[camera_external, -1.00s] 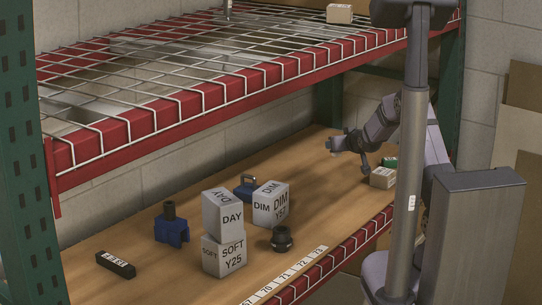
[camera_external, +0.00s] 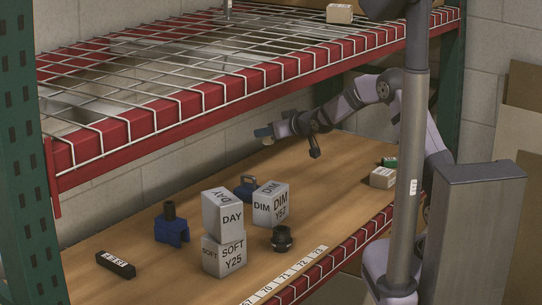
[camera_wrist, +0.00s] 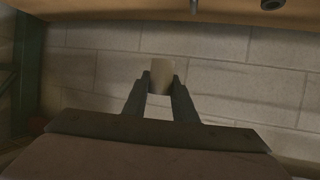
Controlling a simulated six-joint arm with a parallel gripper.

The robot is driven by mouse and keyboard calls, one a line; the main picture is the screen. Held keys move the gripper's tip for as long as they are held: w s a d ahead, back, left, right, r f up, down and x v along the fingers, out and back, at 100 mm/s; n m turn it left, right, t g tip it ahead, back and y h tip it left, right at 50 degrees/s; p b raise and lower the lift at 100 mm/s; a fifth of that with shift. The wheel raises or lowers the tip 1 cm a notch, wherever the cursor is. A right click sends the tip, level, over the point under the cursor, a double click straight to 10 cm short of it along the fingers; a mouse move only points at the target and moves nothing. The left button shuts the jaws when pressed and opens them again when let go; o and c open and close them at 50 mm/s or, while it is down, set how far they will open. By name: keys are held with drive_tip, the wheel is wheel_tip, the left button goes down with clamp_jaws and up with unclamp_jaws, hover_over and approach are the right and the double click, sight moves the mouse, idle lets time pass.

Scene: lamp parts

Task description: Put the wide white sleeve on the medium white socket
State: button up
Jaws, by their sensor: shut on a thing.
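The piece sticks out past both fingertips in the wrist view. In the external view my gripper (camera_external: 270,131) is raised above the back part of the wooden shelf, pointing left, with a small pale end (camera_external: 262,132) at its tip. I cannot pick out a medium white socket for certain. A dark ringed socket-like part (camera_external: 282,238) stands near the shelf's front edge.
White blocks marked DAY (camera_external: 222,214), SOFT (camera_external: 224,257) and DIM (camera_external: 271,204) stand mid-shelf. A black labelled bar (camera_external: 116,264) lies left. A small box (camera_external: 382,178) sits right. A wire shelf (camera_external: 190,65) hangs above.

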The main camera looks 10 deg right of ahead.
drive_tip(key=s+a+r+n+g+y+p, duration=0.2)
drive_tip(key=s+a+n+g+y, duration=0.15)
drive_tip(key=s+a, duration=0.85)
drive_tip(key=s+a+f+n+g+y, duration=0.2)
drive_tip(key=s+f+n, duration=0.1)
drive_tip(key=s, duration=0.6)
drive_tip(key=shift+a+f+b, duration=0.1)
drive_tip(key=shift+f+b, duration=0.6)
drive_tip(key=shift+f, duration=4.25)
drive_tip(key=shift+f, duration=0.1)
drive_tip(key=shift+f+b, duration=0.35)
drive_tip(key=shift+b, duration=0.05)
drive_tip(key=o, duration=1)
drive_tip(key=shift+o, duration=0.2)
drive_tip(key=shift+r, duration=0.1)
